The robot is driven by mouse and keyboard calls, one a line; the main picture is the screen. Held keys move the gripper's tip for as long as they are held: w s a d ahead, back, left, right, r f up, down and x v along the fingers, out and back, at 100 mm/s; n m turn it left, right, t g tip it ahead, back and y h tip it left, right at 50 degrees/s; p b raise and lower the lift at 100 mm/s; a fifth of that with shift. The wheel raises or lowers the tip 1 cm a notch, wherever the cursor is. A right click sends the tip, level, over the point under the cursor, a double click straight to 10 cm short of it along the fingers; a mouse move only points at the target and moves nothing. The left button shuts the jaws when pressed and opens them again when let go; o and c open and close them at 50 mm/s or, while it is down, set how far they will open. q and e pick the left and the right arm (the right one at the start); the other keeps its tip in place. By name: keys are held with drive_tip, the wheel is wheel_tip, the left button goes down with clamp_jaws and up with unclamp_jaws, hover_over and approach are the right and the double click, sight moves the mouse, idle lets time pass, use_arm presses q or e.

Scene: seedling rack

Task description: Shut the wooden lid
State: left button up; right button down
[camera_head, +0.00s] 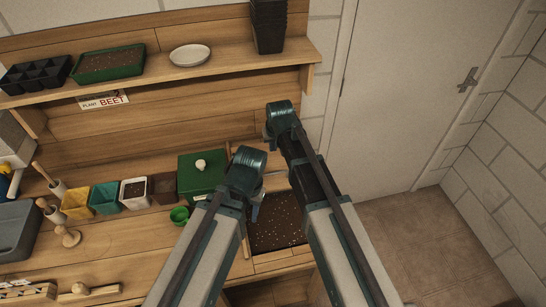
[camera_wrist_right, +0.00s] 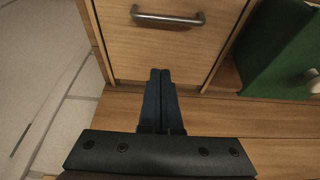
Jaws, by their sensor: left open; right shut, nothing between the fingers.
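The wooden lid (camera_head: 275,184) shows between my arms in the head view, raised at the back of an open soil-filled bin (camera_head: 278,222). In the right wrist view the lid (camera_wrist_right: 170,52) is a plain wood panel with a metal handle (camera_wrist_right: 167,19). My right gripper (camera_head: 270,138) is shut and empty above and behind the lid; in the wrist view its fingertips (camera_wrist_right: 160,73) overlap the lid's edge, and I cannot tell whether they touch. My left gripper (camera_head: 252,190) is open beside the bin's left side; its fingertips are mostly hidden.
A green box (camera_head: 200,172) with a pale knob stands just left of the bin. A green cup (camera_head: 180,215) and several pots stand further left. A shelf (camera_head: 160,72) with trays runs above the bench. Free floor (camera_head: 430,245) lies to the right.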

drive_tip(key=b, duration=1)
hover_over(274, 177)
drive_tip(key=w, duration=0.4)
drive_tip(key=f, duration=0.6)
drive_tip(key=a+f, duration=0.1)
drive_tip(key=f, duration=0.3)
drive_tip(key=shift+w+f, duration=0.1)
drive_tip(key=shift+w, duration=0.05)
drive_tip(key=s, duration=0.3)
drive_tip(key=shift+s+d, duration=0.15)
drive_tip(key=shift+d, duration=0.2)
drive_tip(key=shift+s+d, duration=0.1)
drive_tip(key=shift+s, duration=0.35)
use_arm(q)
wheel_tip(274, 177, down, 10)
